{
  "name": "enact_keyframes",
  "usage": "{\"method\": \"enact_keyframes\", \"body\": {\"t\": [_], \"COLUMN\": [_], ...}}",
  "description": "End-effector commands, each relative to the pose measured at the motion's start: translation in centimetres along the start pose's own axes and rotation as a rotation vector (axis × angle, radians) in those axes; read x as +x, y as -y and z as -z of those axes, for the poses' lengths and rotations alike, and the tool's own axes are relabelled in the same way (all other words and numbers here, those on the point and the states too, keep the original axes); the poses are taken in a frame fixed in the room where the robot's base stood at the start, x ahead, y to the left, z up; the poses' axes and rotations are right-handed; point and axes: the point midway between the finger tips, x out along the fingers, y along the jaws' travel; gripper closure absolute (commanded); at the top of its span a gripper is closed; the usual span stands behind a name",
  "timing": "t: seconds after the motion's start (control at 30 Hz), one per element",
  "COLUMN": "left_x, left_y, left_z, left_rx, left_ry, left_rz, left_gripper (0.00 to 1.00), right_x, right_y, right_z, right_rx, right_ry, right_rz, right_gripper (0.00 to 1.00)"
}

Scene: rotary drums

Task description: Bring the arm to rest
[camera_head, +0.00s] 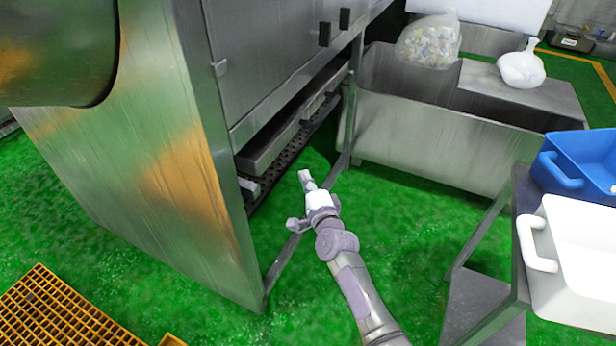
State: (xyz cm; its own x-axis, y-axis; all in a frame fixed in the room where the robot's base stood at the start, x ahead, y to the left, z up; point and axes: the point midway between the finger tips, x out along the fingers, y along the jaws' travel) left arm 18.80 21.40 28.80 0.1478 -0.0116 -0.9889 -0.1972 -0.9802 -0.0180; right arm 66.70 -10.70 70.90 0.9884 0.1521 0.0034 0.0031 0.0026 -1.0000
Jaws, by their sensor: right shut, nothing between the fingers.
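My right arm comes in from the bottom of the head view and reaches forward over the green floor. My right gripper (305,180) is at its far end, shut and empty, in front of the open lower side of a steel machine (180,160). It looks close to the machine's thin steel leg or brace, but I cannot tell whether they touch. My left gripper is not in view.
A steel trough (430,140) stands behind, with a clear bag (430,42) and a white bag (521,68). A blue tub (562,180) and white tub (580,262) sit on a stand at right. A yellow grate (60,310) lies at lower left.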

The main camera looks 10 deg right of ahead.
Motion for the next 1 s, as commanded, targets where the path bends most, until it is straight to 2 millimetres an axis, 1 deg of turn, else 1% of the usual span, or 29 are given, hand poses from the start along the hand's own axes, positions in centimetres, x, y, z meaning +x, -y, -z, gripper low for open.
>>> {"method": "enact_keyframes", "body": {"t": [0.27, 0.37, 0.43, 0.47, 0.53, 0.57, 0.6, 0.67, 0.7, 0.77, 0.8, 0.87, 0.9, 0.97, 1.0], "left_x": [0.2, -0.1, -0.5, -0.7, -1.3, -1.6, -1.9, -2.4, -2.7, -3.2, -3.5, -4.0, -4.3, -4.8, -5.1], "left_y": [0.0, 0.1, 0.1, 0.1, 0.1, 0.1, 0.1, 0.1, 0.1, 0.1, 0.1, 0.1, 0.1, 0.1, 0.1], "left_z": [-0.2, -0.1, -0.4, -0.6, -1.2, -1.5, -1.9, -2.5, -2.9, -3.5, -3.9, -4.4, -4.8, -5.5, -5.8], "left_rx": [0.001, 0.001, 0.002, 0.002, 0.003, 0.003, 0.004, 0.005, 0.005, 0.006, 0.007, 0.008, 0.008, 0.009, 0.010], "left_ry": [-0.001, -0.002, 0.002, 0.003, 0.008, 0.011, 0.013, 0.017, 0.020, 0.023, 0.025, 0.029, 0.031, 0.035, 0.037], "left_rz": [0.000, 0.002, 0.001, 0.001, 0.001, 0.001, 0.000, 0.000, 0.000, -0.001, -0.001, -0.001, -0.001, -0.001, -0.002], "left_gripper": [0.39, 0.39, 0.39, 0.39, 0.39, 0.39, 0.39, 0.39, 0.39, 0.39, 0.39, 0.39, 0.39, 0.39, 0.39], "right_x": [-0.1, -0.4, -1.2, -1.8, -3.8, -4.9, -6.7, -9.6, -11.7, -15.2, -17.6, -21.4, -24.1, -28.2, -31.1], "right_y": [0.0, -0.9, -2.8, -4.1, -7.7, -9.4, -11.9, -15.6, -17.8, -21.0, -22.9, -25.5, -27.1, -29.2, -30.5], "right_z": [-0.2, -0.2, -0.3, -0.3, -0.4, -0.5, -0.5, -0.4, -0.4, -0.2, -0.1, 0.1, 0.2, 0.6, 0.8], "right_rx": [0.000, -0.024, -0.077, -0.110, -0.209, -0.259, -0.330, -0.435, -0.503, -0.599, -0.661, -0.749, -0.805, -0.886, -0.936], "right_ry": [0.000, 0.003, 0.013, 0.020, 0.047, 0.063, 0.089, 0.136, 0.172, 0.232, 0.274, 0.345, 0.395, 0.475, 0.532], "right_rz": [-0.001, -0.025, -0.074, -0.107, -0.198, -0.242, -0.305, -0.398, -0.456, -0.542, -0.595, -0.672, -0.720, -0.789, -0.833], "right_gripper": [1.00, 1.00, 1.00, 1.00, 1.00, 1.00, 1.00, 1.00, 1.00, 1.00, 1.00, 1.00, 1.00, 1.00, 1.00]}}
